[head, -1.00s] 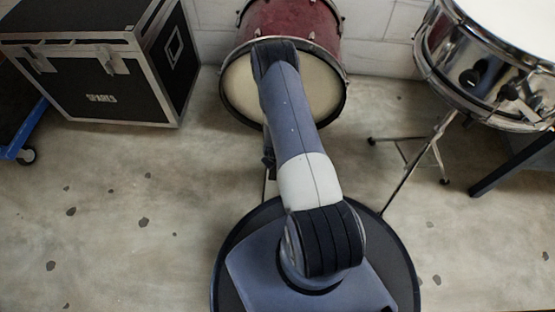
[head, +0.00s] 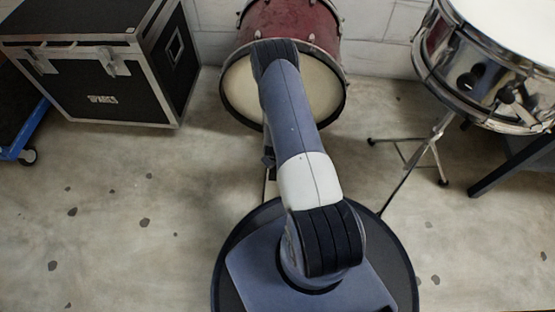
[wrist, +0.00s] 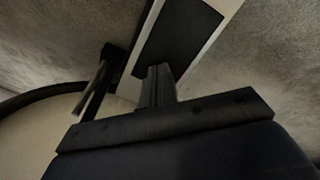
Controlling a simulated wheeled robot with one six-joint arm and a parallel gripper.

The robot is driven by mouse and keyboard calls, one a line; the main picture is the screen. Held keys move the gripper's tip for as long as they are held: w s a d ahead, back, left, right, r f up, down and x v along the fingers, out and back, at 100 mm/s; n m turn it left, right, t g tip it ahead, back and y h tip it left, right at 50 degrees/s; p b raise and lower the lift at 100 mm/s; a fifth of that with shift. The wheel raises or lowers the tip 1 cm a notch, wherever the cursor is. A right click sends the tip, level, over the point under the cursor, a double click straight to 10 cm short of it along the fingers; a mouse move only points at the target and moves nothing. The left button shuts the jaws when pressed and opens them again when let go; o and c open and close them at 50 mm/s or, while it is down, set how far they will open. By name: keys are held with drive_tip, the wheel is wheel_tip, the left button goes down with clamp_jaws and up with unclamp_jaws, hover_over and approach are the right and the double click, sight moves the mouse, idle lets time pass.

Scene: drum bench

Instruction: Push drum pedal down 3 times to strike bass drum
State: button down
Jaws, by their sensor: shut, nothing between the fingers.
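The red bass drum (head: 292,22) stands against the wall in the head view, its pale head (head: 318,88) facing me. My arm crosses in front of it and hides most of the pedal. In the wrist view the pedal's footboard (wrist: 180,40) shows as a dark pad with light edges. My gripper (wrist: 159,72) is shut and empty, its fingertips at the footboard's dark pad; I cannot tell whether they touch it. A dark upright part (wrist: 100,82), perhaps the beater, stands left of the fingers. The drum's head and dark hoop also show at lower left (wrist: 45,135).
A black equipment case (head: 100,75) and a blue wheeled dolly (head: 22,130) stand at the left. A chrome snare drum (head: 485,75) on a stand (head: 437,160) is at the right, beside a dark bench leg. Bare concrete floor lies on both sides of me.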

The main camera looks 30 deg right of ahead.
wheel_tip(320, 180, down, 6)
drive_tip(key=b, duration=0.4)
drive_tip(key=shift+r, duration=0.2)
wheel_tip(320, 180, up, 5)
drive_tip(key=p, duration=0.3)
drive_tip(key=shift+f+p, duration=0.1)
drive_tip(key=shift+p, duration=0.2)
drive_tip(key=shift+w+r, duration=0.1)
drive_tip(key=shift+r, duration=0.15)
drive_tip(key=p+v, duration=0.3)
drive_tip(key=v, duration=0.3)
drive_tip(key=shift+p, duration=0.4)
drive_tip(key=shift+f, duration=0.1)
